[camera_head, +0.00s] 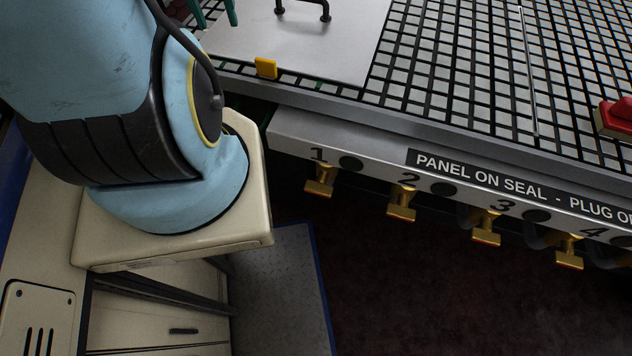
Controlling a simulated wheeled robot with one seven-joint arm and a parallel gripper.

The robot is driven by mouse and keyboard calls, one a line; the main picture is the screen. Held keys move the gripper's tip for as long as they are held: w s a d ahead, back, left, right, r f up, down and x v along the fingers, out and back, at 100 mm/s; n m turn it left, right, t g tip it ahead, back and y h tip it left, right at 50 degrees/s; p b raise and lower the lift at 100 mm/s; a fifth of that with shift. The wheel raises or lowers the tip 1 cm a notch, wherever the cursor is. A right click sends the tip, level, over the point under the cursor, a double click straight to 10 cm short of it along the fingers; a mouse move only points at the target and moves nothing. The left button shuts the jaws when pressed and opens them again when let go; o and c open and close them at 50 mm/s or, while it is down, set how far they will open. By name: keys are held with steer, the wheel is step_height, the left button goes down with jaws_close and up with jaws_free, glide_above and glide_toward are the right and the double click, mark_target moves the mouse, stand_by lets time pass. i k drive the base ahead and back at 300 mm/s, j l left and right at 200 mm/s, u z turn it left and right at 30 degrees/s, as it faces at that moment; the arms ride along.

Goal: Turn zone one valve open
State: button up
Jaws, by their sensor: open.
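The zone one valve (320,181) is a small yellow T-shaped handle below the number 1 on the table's front rail. Its crossbar hangs in much the same pose as those of the other valves. What look like my gripper's two green fingers (213,18) point down at the top edge, apart and with nothing seen between them. They are over the table side, well above the valve in the picture and not touching it. The rest of my gripper is out of frame.
Similar yellow valves, two (402,203), three (487,226) and four (569,252), line the rail to the right. A flat panel (330,45) with a black handle (305,8) and yellow block (265,68) lies on the grid table (460,75). A red object (615,117) sits far right.

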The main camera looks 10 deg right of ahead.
mark_target(319, 188)
steer(key=j+z, duration=0.15)
steer(key=j, duration=0.25)
steer(key=k+j+z, duration=0.15)
steer(key=j, duration=0.2)
steer(key=k+j+z, duration=0.15)
steer(key=j, duration=0.25)
steer(key=k+j+z, duration=0.15)
steer(key=j, duration=0.2)
steer(key=j+z, duration=0.1)
steer(key=j, duration=0.25)
steer(key=k, duration=0.05)
